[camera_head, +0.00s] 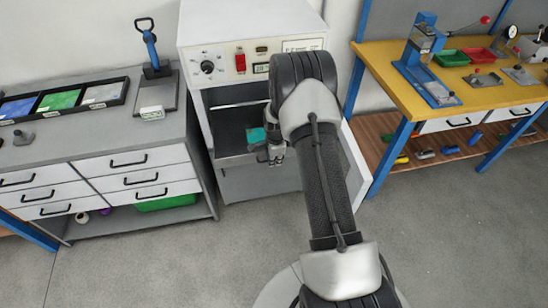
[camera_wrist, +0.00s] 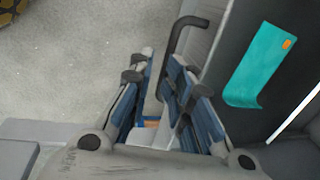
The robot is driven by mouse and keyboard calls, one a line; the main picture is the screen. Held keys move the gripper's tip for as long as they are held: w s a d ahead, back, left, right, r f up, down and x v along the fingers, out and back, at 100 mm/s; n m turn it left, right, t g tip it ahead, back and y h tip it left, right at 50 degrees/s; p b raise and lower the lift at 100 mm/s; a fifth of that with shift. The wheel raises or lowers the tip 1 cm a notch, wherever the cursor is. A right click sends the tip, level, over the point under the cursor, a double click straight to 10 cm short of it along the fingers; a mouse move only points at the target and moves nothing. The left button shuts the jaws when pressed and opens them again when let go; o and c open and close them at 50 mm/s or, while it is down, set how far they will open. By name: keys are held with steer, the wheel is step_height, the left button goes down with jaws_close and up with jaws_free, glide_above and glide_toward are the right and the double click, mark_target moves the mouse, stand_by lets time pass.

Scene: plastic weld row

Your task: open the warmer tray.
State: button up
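The warmer (camera_head: 225,75) is a white cabinet with a control panel and an open dark front. Its grey warmer tray (camera_head: 230,145) shows low in the opening, with a teal piece lying in it (camera_head: 256,135); the piece also shows in the wrist view (camera_wrist: 262,65). The tray's dark bar handle (camera_wrist: 185,28) runs along its front edge in the wrist view. My gripper (camera_head: 272,152) is at the tray's front. In the wrist view its fingers (camera_wrist: 162,65) are parted, with the handle's lower end between them. Contact with the handle is not clear.
A white door panel (camera_head: 355,165) stands open right of the warmer, partly behind my arm. A grey drawer bench (camera_head: 90,145) is close on the left. A yellow-topped workbench (camera_head: 450,90) is on the right. The floor in front is clear.

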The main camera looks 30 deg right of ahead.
step_height(320, 180, up, 12)
steer(key=s, duration=0.2)
steer(key=shift+s+a, duration=0.15)
steer(key=shift+a, duration=0.15)
steer(key=shift+f, duration=0.1)
steer(key=s+a+r+n, duration=0.4)
steer(key=r, duration=0.3)
steer(key=s+a+r+n+t, duration=0.1)
steer(key=s+a+r+n, duration=0.25)
steer(key=r, duration=0.45)
steer(key=s+a+r+n, duration=0.3)
steer(key=s+a+r, duration=0.15)
steer(key=r, duration=0.25)
steer(key=s+a+r+n, duration=0.2)
steer(key=s+n, duration=0.3)
steer(key=s, duration=0.4)
steer(key=s+a+r+n+t, duration=0.1)
steer(key=s+n, duration=0.4)
steer(key=s, duration=0.5)
steer(key=shift+a+r+n+y, duration=0.35)
steer(key=shift+a+r, duration=0.25)
steer(key=shift+a, duration=0.45)
